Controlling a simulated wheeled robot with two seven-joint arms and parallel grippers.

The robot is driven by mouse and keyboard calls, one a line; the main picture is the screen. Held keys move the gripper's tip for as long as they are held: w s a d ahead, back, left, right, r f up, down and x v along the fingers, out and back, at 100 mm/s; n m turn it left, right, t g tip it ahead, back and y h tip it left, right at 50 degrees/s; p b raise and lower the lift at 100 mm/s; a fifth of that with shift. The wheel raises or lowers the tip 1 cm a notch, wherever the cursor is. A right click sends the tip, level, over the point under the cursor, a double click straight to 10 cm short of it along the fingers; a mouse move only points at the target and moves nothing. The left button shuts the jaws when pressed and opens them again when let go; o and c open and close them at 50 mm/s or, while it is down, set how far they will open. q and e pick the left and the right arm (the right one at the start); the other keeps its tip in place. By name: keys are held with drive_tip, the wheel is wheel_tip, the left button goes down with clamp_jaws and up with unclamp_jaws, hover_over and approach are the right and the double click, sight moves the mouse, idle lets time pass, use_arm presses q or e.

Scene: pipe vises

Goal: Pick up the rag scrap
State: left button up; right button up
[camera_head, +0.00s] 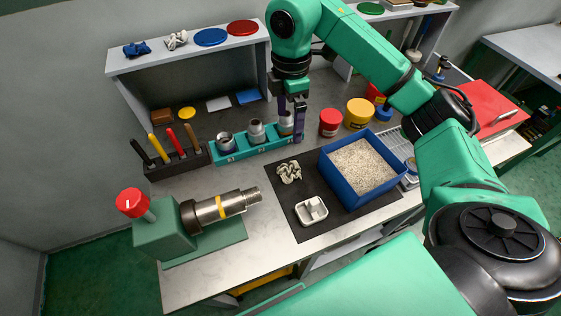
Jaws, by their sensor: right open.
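A crumpled pale grey-beige scrap, which looks like the rag scrap (289,172), lies on the black mat (310,228), left of the blue bin. My right gripper (290,118) points down with its dark fingers apart and empty. In the picture it is above the scrap, in front of the right end of the teal rack, and not touching the scrap. A crumpled white cloth (175,40) and a crumpled blue cloth (137,48) lie on the shelf at the back left. My left gripper is not in view.
A blue bin of granules (360,168) and a small white tray (311,210) stand on the mat. The teal rack (250,148) holds metal fittings. A green vise holds a pipe (225,206) at left. Red and yellow jars (331,122) stand behind the bin.

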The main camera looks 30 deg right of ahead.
wheel_tip(320, 180, down, 6)
drive_tip(key=s+b, duration=0.1)
drive_tip(key=b, duration=0.4)
hover_over(287, 170)
wheel_tip(287, 170, down, 4)
wheel_tip(287, 170, down, 10)
drive_tip(key=p, duration=0.2)
drive_tip(key=shift+p, duration=0.3)
drive_tip(key=shift+f, duration=0.15)
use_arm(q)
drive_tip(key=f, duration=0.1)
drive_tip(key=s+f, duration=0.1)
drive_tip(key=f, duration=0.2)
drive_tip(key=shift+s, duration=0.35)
use_arm(e)
drive_tip(key=c, duration=1.3)
